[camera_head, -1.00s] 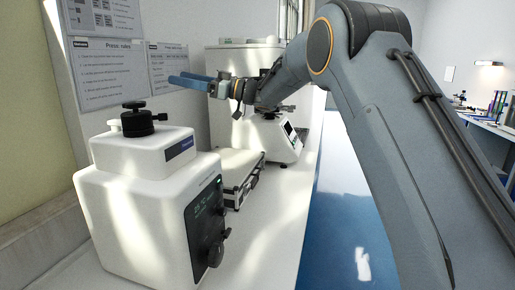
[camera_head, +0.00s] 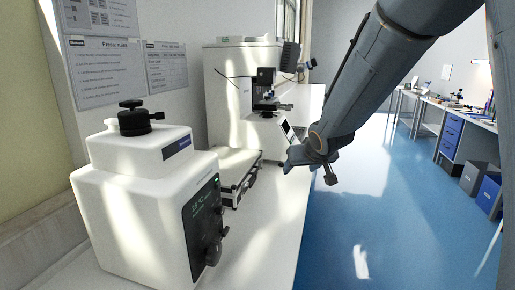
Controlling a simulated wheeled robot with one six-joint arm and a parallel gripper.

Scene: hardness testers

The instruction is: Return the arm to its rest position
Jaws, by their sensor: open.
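My arm (camera_head: 385,80) comes down from the top right of the head view. My gripper (camera_head: 310,163) hangs at its lower end, over the right edge of the white bench (camera_head: 262,245) and the blue floor beyond it. It is open, and I see nothing held in it. Its fingers are seen foreshortened, and their tips are hard to make out.
A white tester with a black knob (camera_head: 137,120) stands at the near left. A flat open case (camera_head: 238,175) lies behind it. Blue floor (camera_head: 365,215) is clear on the right, before another bench (camera_head: 445,115).

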